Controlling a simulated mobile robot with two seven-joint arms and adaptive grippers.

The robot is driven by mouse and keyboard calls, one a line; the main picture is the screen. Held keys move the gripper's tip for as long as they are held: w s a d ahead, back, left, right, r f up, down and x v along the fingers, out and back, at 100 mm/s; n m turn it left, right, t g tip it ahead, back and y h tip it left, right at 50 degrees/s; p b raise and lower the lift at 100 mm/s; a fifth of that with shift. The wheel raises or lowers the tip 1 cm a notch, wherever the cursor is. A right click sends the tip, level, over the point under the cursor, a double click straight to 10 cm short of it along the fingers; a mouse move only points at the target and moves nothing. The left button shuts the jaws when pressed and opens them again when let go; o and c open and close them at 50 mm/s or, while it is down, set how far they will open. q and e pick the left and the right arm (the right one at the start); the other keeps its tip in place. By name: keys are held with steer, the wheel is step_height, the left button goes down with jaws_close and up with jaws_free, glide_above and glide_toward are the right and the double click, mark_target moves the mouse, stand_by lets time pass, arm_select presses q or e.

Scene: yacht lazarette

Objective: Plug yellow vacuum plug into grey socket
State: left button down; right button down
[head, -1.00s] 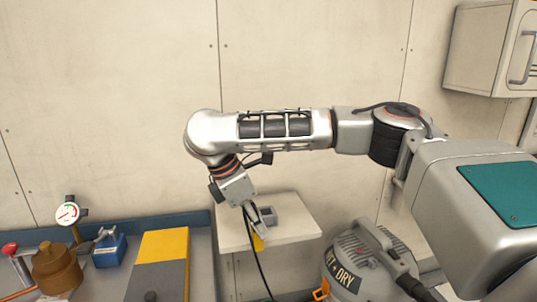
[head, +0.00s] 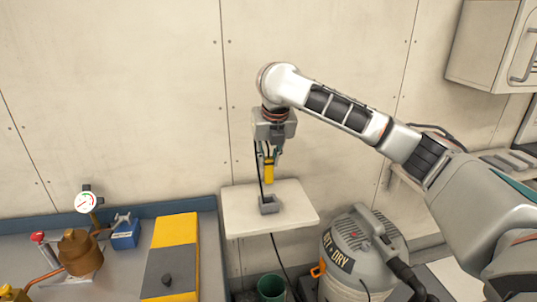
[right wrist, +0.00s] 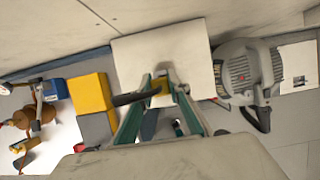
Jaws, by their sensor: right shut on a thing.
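The yellow vacuum plug (head: 268,172) is held upright in my right gripper (head: 268,157), which points straight down and is shut on it. A dark cable runs from the plug down past the shelf. The grey socket (head: 269,206) is a small open-topped box on the white shelf. The plug is above the socket, with a visible gap between them. My left gripper is not in view.
The socket stands on a white wall shelf (head: 235,213). A grey wet/dry vacuum (head: 352,260) stands below right, with a green bucket (head: 271,287) beside it. A workbench at left holds a yellow-and-grey block (head: 175,235), a blue item (head: 125,232) and a gauge (head: 86,202).

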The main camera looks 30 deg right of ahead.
mark_target(268, 182)
steer(key=shift+f, duration=2.9)
steer(key=shift+w+f, duration=0.15)
steer(key=shift+f, duration=0.3)
steer(key=shift+f, duration=0.65)
steer(key=shift+f, duration=0.1)
steer(key=shift+f, duration=0.45)
steer(key=shift+f, duration=0.1)
steer(key=c, duration=1.8)
jaws_free()
